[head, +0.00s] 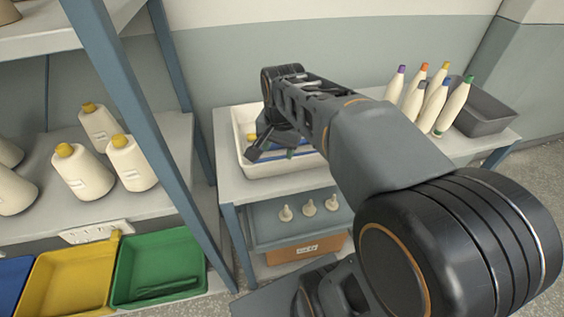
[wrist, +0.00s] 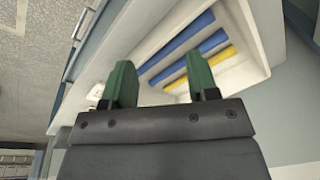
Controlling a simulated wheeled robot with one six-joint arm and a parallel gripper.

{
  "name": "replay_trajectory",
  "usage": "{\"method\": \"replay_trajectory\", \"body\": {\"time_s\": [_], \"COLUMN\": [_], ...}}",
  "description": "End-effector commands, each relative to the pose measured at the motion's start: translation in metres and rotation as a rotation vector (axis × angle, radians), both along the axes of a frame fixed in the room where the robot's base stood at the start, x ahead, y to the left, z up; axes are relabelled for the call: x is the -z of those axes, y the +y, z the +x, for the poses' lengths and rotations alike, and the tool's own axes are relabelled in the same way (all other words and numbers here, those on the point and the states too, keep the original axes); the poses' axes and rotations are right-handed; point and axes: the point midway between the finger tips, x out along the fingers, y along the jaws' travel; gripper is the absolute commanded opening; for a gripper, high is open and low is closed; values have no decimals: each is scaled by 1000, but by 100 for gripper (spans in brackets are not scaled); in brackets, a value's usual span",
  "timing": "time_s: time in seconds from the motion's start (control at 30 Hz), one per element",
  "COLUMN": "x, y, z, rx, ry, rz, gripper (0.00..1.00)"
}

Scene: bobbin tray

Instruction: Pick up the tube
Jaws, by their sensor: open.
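A white tray (head: 283,169) stands on the small table in the head view, with my gripper (head: 272,150) over it. In the wrist view the tray (wrist: 262,62) holds two blue tubes (wrist: 176,52) and a yellow tube (wrist: 205,66), lying side by side. In the head view the arm hides most of them; a yellow end (head: 251,137) and a strip of blue show. My gripper (wrist: 160,75) has green fingertips set wide apart with nothing held between them. The tubes lie beyond the fingertips; I cannot tell the exact gap.
Several white cones with coloured tips (head: 440,105) stand at the table's right by a grey bin (head: 487,112). A blue shelf post (head: 150,130) rises left of the table.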

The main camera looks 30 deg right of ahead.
Motion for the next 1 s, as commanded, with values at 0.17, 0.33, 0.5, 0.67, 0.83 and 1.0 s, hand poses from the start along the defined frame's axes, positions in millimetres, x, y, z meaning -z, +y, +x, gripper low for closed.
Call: {"method": "replay_trajectory", "body": {"time_s": [0.17,0.33,0.5,0.67,0.83,1.0], "x": [-4,-6,5,33,60,75], "y": [-35,-57,-68,-70,-69,-69], "z": [45,70,79,80,80,80], "rx": [481,791,933,955,952,951], "ry": [80,126,148,150,149,146], "rz": [63,88,94,96,95,96], "gripper": [54,54,54,54,54,54]}}
